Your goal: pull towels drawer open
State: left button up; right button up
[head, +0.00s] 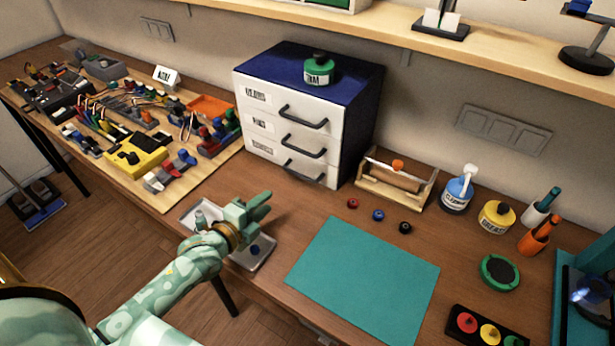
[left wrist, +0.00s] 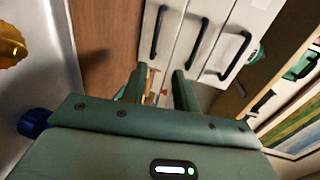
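A blue cabinet (head: 362,110) with three white drawers stands against the wall. Each drawer has a dark bar handle and a small label; the lettering is too small to read surely. The top handle (head: 304,115), middle handle (head: 304,146) and bottom handle (head: 303,171) all show, and the drawers look shut. My left gripper (head: 264,205) is open and empty, in front of and below the cabinet, apart from it. In the left wrist view its fingers (left wrist: 156,88) are spread, with the white drawer fronts (left wrist: 213,30) and handles beyond them. My right gripper is not in view.
A metal tray (head: 264,241) with a blue part lies under my left gripper. A wooden board (head: 160,198) full of wiring parts is left of the cabinet. A wooden caddy (head: 412,202) stands right of it. A teal mat (head: 365,268) lies in front; a green tub (head: 318,72) sits on top.

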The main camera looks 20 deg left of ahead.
aim_at(300, 174)
pick_arm(q)
jog(key=b+x, duration=0.1)
jog(key=x, duration=0.4)
jog(key=f+b+x, duration=0.1)
jog(key=b+x, duration=0.1)
jog(key=x, duration=0.3)
jog(key=b+x, duration=0.1)
jog(key=x, duration=0.4)
jog(key=shift+w+f+b, duration=0.25)
jog(key=shift+b, duration=0.05)
jog(key=shift+w+d, duration=0.1)
jog(key=shift+w, duration=0.6)
grip_shut()
jog(key=shift+s, duration=0.1)
